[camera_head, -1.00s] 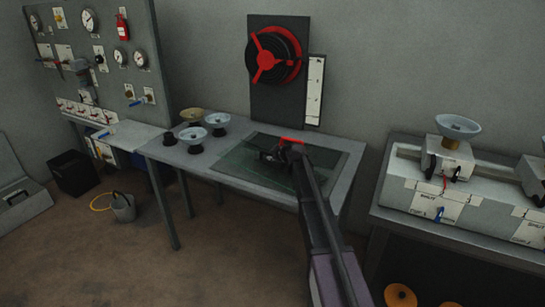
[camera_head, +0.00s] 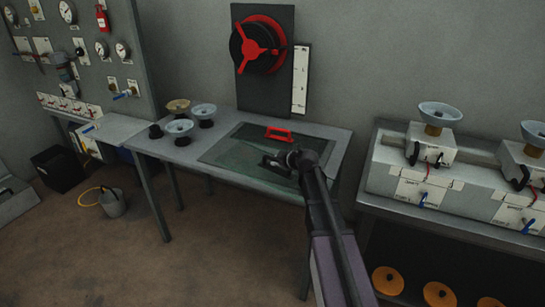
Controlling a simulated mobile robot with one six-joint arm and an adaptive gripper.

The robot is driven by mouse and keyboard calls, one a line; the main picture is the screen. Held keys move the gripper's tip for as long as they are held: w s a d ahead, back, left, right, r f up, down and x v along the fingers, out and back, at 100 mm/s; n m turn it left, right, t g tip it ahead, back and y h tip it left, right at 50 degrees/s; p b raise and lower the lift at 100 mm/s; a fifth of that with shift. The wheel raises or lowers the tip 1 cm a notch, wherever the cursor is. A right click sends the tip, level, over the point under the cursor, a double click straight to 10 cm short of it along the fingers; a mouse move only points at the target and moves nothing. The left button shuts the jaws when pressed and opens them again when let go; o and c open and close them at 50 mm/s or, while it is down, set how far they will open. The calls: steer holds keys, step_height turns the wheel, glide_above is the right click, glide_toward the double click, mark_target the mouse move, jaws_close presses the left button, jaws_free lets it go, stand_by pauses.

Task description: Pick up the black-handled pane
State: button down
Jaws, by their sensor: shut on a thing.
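A dark greenish see-through pane (camera_head: 222,157) shows on the grey table, under and to the left of my gripper. My gripper (camera_head: 272,163) is low over the table and shut on a dark handle, which appears to be the black handle of this pane. The gripper hides most of the handle. Whether the pane touches the surface below it or is slightly lifted, I cannot tell. A red handle (camera_head: 278,134) stands just behind my gripper, apart from it, on another dark pane-like surface (camera_head: 310,147).
Several small bowls on black bases, one of them pale (camera_head: 178,127), stand at the table's left (camera_head: 152,146). A black board (camera_head: 262,95) with a red-spoked wheel (camera_head: 258,47) rises behind. A right-hand bench (camera_head: 375,205) carries bowl-topped devices. A bucket (camera_head: 112,203) stands on the floor.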

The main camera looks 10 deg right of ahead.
steer(key=shift+s+d+r, duration=0.1)
steer(key=shift+s+d, duration=0.05)
steer(key=shift+s, duration=0.35)
steer(key=shift+r, duration=0.1)
stand_by(0.4)
step_height(320, 180, up, 10)
steer(key=p, duration=0.9)
steer(key=shift+f+p, duration=0.25)
steer(key=shift+p, duration=0.15)
steer(key=shift+s, duration=0.1)
